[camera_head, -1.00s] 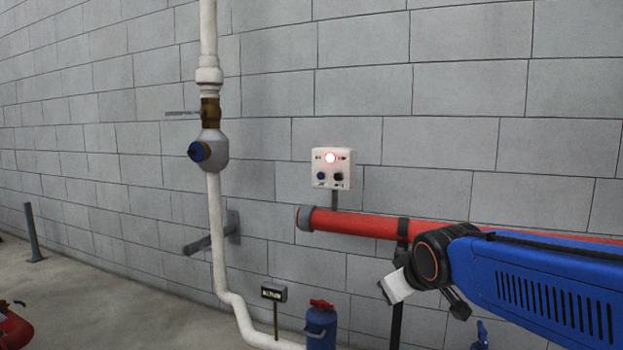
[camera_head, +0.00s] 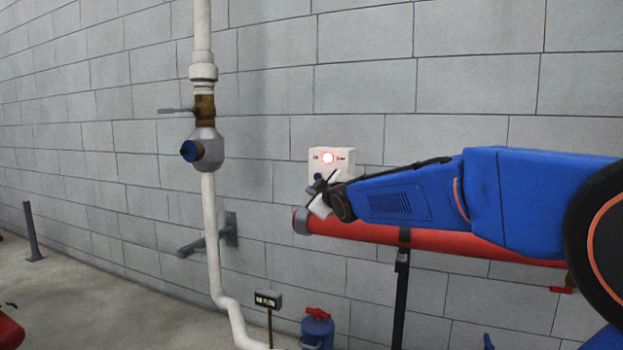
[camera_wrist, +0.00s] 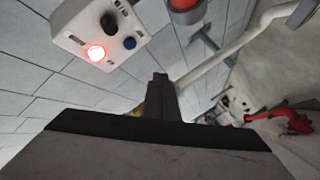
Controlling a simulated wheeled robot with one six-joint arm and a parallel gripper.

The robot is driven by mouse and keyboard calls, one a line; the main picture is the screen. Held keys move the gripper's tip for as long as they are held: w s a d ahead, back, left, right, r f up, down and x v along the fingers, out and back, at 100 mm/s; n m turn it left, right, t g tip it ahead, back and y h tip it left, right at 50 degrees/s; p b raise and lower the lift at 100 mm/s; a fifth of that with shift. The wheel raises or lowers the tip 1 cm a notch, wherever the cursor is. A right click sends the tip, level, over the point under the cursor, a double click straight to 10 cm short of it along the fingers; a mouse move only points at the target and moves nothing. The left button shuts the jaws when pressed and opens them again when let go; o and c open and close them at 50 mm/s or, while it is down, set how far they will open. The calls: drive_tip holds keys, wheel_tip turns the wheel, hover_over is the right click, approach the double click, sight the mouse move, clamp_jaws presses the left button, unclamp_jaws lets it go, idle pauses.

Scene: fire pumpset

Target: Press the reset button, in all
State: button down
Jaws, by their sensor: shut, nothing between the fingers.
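A white control box (camera_head: 342,169) hangs on the block wall above the red pipe, with a glowing red lamp (camera_head: 328,157) on its upper face. The wrist view shows the box (camera_wrist: 78,30) at upper left, with the lit lamp (camera_wrist: 96,53), a black knob (camera_wrist: 109,22) and a blue button (camera_wrist: 129,43). The labels are too small to read, so I cannot tell which control is reset. My gripper (camera_wrist: 160,80) is shut and empty, apart from the buttons in the wrist view. In the head view my gripper (camera_head: 318,187) covers the box's lower part.
A red pipe (camera_head: 450,237) runs along the wall below the box, under my arm. A white vertical pipe (camera_head: 210,235) with a grey valve body (camera_head: 209,150) stands to the left. A blue cylinder (camera_head: 317,330) and a small sign (camera_head: 267,299) stand below.

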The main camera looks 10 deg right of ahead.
sight(315, 180)
drive_tip(key=shift+w+a+r+n+t+y, duration=0.15)
drive_tip(key=shift+w+a+r, duration=0.15)
drive_tip(key=shift+w, duration=0.2)
drive_tip(key=shift+w+a+r+n+t+y, duration=0.1)
drive_tip(key=shift+w+a+r+n, duration=0.1)
drive_tip(key=shift+w+a, duration=0.2)
drive_tip(key=shift+w+a+r+n+t+y, duration=0.15)
drive_tip(key=shift+w+a+r, duration=0.15)
drive_tip(key=shift+w, duration=0.25)
drive_tip(key=shift+w+d, duration=0.85)
drive_tip(key=shift+w, duration=0.35)
drive_tip(key=shift+w+d, duration=0.9)
drive_tip(key=shift+w, duration=0.3)
drive_tip(key=shift+w+d, duration=0.85)
drive_tip(key=shift+w, duration=0.35)
drive_tip(key=shift+w+d+f, duration=0.1)
drive_tip(key=shift+w, duration=0.05)
drive_tip(key=shift+w+d, duration=0.2)
drive_tip(key=shift+w+d, duration=0.3)
drive_tip(key=shift+w, duration=0.1)
drive_tip(key=shift+s+a, duration=0.5)
drive_tip(key=shift+s, duration=0.25)
